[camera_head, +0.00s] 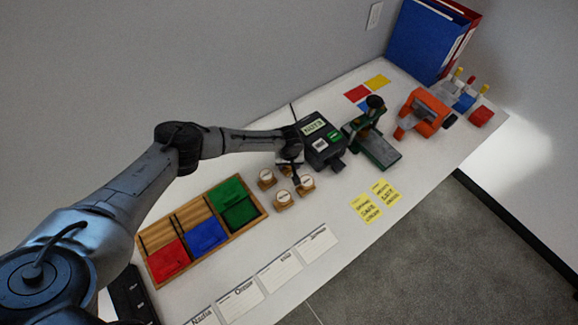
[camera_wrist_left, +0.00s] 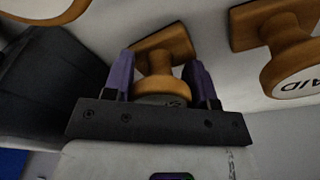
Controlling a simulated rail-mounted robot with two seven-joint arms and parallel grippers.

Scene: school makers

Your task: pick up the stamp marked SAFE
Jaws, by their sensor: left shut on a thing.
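Several wooden stamps with round white labelled tops stand on the white table in the head view: one at the left (camera_head: 266,178), one in front (camera_head: 284,198) and one at the right (camera_head: 306,183). Their words are too small to read there. My left gripper (camera_head: 290,166) is down among them. In the left wrist view its two purple fingers (camera_wrist_left: 160,80) are shut on a wooden stamp (camera_wrist_left: 163,58). The gripper body hides most of that stamp's label, so its word cannot be read. A stamp whose label seems to read PAID (camera_wrist_left: 290,68) stands to the right.
A black machine (camera_head: 319,140) is close behind the gripper. A wooden tray (camera_head: 160,236) with red, blue and green pads lies to the left. Name cards (camera_head: 279,273) and yellow notes (camera_head: 366,208) lie in front. A green press (camera_head: 375,145) stands further right.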

